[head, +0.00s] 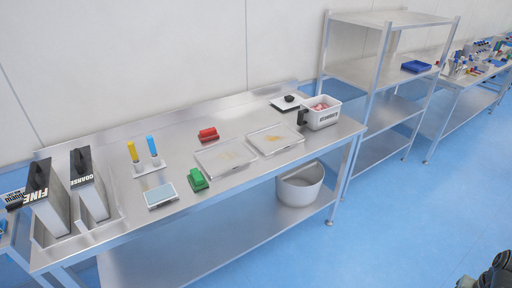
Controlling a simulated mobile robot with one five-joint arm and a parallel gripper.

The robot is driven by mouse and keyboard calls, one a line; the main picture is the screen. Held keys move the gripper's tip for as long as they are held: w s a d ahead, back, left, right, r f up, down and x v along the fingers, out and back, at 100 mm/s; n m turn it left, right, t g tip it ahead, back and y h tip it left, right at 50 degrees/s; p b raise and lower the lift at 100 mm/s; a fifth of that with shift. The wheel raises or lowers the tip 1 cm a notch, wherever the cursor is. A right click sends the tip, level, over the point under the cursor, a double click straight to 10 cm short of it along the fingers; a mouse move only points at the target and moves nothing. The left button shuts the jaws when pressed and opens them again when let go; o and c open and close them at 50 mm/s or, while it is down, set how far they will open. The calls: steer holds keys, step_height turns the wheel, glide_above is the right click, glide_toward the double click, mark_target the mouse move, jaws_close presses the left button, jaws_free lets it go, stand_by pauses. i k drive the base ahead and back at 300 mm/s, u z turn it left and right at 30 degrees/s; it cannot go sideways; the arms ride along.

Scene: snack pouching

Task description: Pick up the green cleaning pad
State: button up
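The green cleaning pad (197,180) lies on the steel table (215,205) near its front edge, in the head view. It is a small block with a raised darker top. It sits between a small pale-blue-faced device on its left and a clear shallow tray on its right, apart from both. Nothing covers it. My gripper cannot be made out in this view; only a dark part, probably of my arm, shows at the bottom right corner, far from the pad.
A red pad (208,134) lies farther back. The device (161,195), clear trays (225,158) (275,139), a tube stand (150,168), upright dark-topped boxes (88,185) and a white bin (322,113) share the table. Blue floor (400,220) is open in front.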

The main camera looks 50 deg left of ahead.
mark_target(197, 181)
steer(key=z, duration=0.05)
steer(key=i, duration=0.85)
steer(key=u, duration=3.75)
steer(key=i, duration=0.35)
steer(key=u, duration=0.2)
